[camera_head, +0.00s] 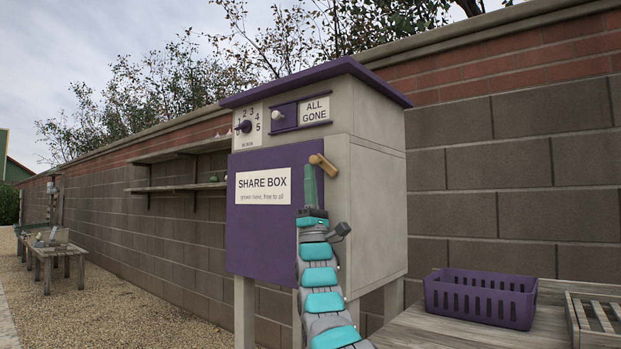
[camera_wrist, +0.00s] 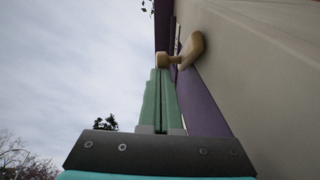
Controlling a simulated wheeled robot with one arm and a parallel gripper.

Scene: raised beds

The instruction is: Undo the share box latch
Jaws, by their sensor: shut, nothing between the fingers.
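The share box (camera_head: 378,205) is a pale cabinet on legs with a purple roof and a purple door (camera_head: 262,235) on its front, which looks closed. The latch (camera_head: 323,164) is a tan wooden turn-piece at the door's upper right edge, sloping down to the right. It also shows in the wrist view (camera_wrist: 188,50), with a rounded knob at its near end. My gripper (camera_head: 310,167) points up just below the latch, its green fingers together and empty. In the wrist view the fingertips (camera_wrist: 160,72) are right under the knob; I cannot tell whether they touch it.
Above the door are a number dial (camera_head: 246,126) and a slider with an "ALL GONE" sign (camera_head: 314,110). A purple crate (camera_head: 480,297) stands on a wooden bench at the right. A block wall (camera_head: 510,190) runs behind. Gravel (camera_head: 130,300) lies open at the left.

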